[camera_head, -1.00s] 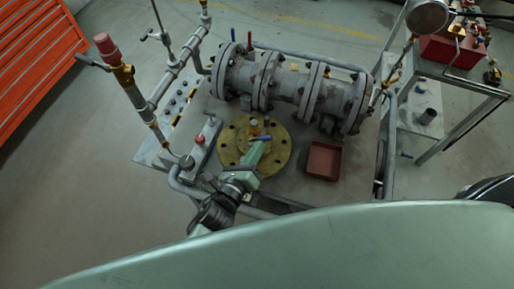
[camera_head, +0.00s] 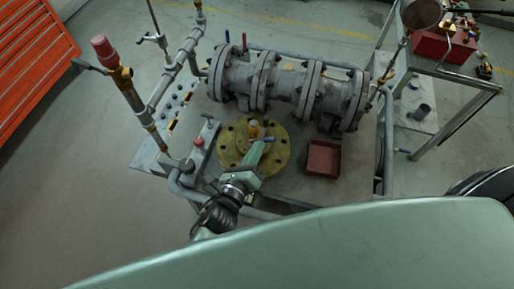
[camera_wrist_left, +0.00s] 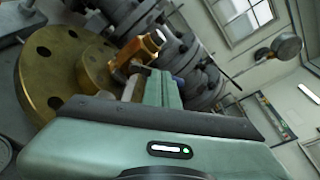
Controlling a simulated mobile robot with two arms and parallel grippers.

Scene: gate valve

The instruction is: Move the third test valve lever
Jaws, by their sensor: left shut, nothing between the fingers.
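My left gripper (camera_head: 257,154) is shut and empty over the yellow-brass round flange (camera_head: 227,156) on the bench. Its tip is close to a small brass valve (camera_head: 253,129) in the middle of that flange, with a blue lever (camera_head: 263,139) at the tip. I cannot tell whether they touch. In the left wrist view, the brass valve (camera_wrist_left: 140,50) is just beyond the fingers (camera_wrist_left: 163,88), and the blue part (camera_wrist_left: 180,81) is partly hidden behind them. Other small levers, blue (camera_head: 227,37) and red (camera_head: 244,41), stand near the large pipe. My right gripper is out of view.
The large grey flanged pipe (camera_head: 290,85) lies behind the flange. A red-brown tray (camera_head: 323,158) is to the right. A vertical pipe with a red cap (camera_head: 102,47) rises at the left. A metal side table (camera_head: 455,72) with a red box (camera_head: 440,43) stands at the right.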

